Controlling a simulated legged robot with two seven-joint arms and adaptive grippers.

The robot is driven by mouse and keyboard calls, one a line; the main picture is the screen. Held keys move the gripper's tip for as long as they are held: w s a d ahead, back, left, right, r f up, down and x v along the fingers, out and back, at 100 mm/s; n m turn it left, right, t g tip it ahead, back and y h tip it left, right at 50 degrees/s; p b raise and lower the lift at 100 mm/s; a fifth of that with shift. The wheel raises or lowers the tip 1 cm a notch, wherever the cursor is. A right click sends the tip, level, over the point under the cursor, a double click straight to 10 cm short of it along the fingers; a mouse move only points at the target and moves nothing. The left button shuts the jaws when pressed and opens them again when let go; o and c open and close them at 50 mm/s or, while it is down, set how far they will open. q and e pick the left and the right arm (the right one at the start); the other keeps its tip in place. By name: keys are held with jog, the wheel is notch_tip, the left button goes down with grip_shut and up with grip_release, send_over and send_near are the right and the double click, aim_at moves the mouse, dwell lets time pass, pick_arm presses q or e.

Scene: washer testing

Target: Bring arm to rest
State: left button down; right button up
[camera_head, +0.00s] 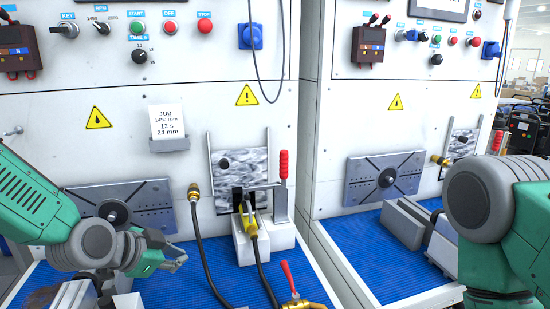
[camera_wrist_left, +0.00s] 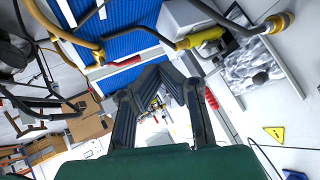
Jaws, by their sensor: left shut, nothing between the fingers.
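My left gripper (camera_head: 178,262) is in the camera_head view at the lower left, above the blue mat in front of the left washer panel. Its fingers are together and hold nothing. In the left wrist view, the same gripper (camera_wrist_left: 163,78) shows its fingertips meeting, with nothing between them. My right arm shows at the right edge of the camera_head view, but its gripper is out of frame.
A clamp with a red handle (camera_head: 283,168) and a white block (camera_head: 245,245) stand right of my left gripper. A black hose (camera_head: 203,250) hangs nearby. A red-handled valve (camera_head: 289,277) lies in front. The blue mat (camera_head: 185,290) has bare room.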

pick_arm(q)
jog(key=s+a+f+n+g+y, duration=0.1)
jog(key=s+f+n+g, duration=0.15)
jog(key=s+f, duration=0.75)
jog(key=s+a+f+n+g+y, duration=0.1)
jog(key=s+a+f+n+g, duration=0.15)
jog(key=s+f, duration=0.45)
jog(key=s+a+f+n+g+y, duration=0.1)
jog(key=s+a+f+n+g, duration=0.2)
jog(key=s, duration=0.8)
jog(key=s+a+f+n+g+y, duration=0.1)
jog(key=s+a+f+n+y, duration=0.1)
jog(key=s+f+n, duration=0.5)
notch_tip(320, 180, down, 10)
jog(key=m+t+b, duration=0.1)
jog(key=m+b, duration=0.3)
jog(key=b, duration=0.8)
jog(key=shift+w+d, duration=0.2)
jog(key=shift+d, duration=0.25)
